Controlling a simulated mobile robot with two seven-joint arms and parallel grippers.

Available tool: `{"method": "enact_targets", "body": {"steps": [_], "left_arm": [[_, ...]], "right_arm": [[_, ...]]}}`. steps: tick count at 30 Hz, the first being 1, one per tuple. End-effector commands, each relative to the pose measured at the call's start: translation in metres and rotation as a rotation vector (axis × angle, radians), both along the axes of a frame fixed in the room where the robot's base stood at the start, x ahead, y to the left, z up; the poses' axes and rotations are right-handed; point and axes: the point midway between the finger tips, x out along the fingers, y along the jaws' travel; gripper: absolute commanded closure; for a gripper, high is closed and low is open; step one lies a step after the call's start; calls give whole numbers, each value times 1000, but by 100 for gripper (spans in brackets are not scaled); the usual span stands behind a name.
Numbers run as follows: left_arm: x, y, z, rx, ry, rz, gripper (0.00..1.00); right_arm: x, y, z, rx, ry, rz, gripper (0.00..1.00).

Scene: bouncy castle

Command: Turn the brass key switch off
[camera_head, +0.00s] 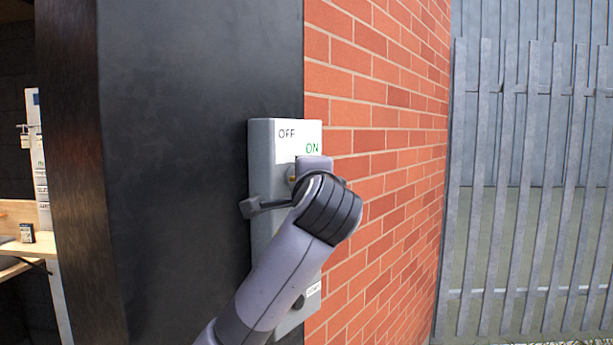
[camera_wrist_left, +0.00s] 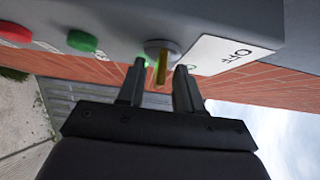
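The brass key switch (camera_wrist_left: 162,66) sits on a grey control box (camera_head: 262,160) mounted on the wall corner. The box's white label plate reads OFF at upper left and green ON to its right in the head view. In the left wrist view, the brass key stands between the two fingers of my left gripper (camera_wrist_left: 160,80). The fingers are apart, one on each side of the key, with a gap showing on both sides. In the head view my left wrist covers most of the switch; only a small brass bit shows. My right gripper is not in view.
A green button (camera_wrist_left: 82,41) and a red button (camera_wrist_left: 15,33) are on the same box, beside the key. A red brick wall (camera_head: 385,150) runs to the right and a dark panel (camera_head: 195,150) lies to the left. A grey slatted fence (camera_head: 520,200) stands farther right.

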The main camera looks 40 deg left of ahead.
Motion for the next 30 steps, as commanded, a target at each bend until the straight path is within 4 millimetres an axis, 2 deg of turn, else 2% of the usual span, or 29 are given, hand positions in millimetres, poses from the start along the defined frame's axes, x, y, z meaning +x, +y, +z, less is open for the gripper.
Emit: {"method": "enact_targets", "body": {"steps": [8,9,12,23,30], "left_arm": [[3,2,-1,-1,1,-1,65],[3,2,-1,-1,1,-1,68],[3,2,-1,-1,1,-1,100],[3,2,-3,-1,-23,-1,100],[3,2,-8,-9,-138,-1,100]], "right_arm": [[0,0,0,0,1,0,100],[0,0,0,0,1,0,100],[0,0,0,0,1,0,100],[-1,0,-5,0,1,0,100],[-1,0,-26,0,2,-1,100]]}}
